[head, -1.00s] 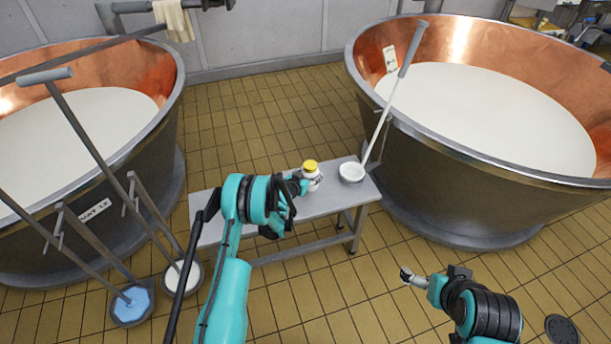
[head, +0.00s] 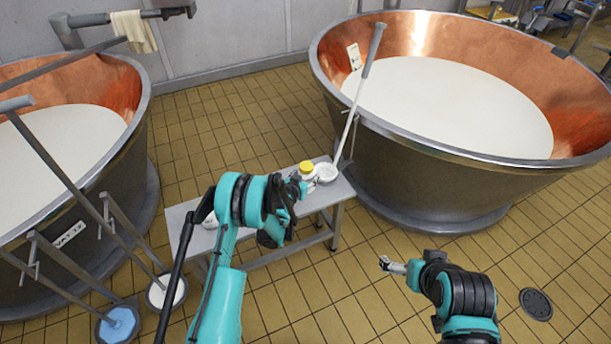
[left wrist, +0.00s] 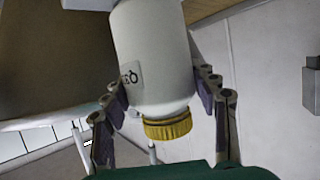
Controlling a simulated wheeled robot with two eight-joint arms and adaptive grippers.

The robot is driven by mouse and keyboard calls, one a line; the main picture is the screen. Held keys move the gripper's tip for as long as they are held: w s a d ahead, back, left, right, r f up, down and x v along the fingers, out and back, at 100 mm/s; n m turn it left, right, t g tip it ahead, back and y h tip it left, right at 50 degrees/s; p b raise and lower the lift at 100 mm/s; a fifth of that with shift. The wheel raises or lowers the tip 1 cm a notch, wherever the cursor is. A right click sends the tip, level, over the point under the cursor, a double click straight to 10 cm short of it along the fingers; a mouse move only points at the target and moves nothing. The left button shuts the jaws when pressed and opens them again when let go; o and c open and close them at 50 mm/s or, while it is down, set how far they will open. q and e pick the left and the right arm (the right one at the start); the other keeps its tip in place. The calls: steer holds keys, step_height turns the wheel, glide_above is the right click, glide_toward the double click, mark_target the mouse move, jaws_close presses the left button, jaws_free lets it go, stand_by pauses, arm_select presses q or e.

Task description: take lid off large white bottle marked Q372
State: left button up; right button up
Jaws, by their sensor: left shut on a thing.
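A white bottle with a yellow lid (head: 306,167) is at the right end of the grey table (head: 185,217). In the left wrist view the bottle (left wrist: 155,55) appears with its yellow lid (left wrist: 168,127) toward the bottom of the picture. A label shows a Q; the rest cannot be read. My left gripper (head: 301,185) is shut on the bottle's body, one finger on each side, also in the left wrist view (left wrist: 163,85). The lid is on. Whether the bottle touches the table cannot be told. My right gripper (head: 386,264) is away at the lower right, with nothing visible in it; its fingers are too small to judge.
A long-handled tool (head: 352,115) leans on the right copper vat (head: 420,170). Another copper vat (head: 60,185) and two buckets, one blue (head: 118,325), one white (head: 166,292), are left. The floor before the table is clear.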

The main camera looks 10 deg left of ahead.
arm_select(q)
steer(key=c, duration=0.4)
steer(key=shift+a+r, duration=0.1)
steer(key=shift+r, duration=0.2)
steer(key=s+a+r, duration=0.2)
steer(key=s+r, duration=0.3)
steer(key=r, duration=0.3)
steer(key=s+a+r, duration=0.3)
steer(key=s+r, duration=0.3)
steer(key=r, duration=0.2)
steer(key=s+r, duration=0.4)
steer(key=s, duration=0.3)
steer(key=s+r+m+h, duration=0.1)
steer(key=s+r, duration=0.3)
steer(key=s, duration=0.4)
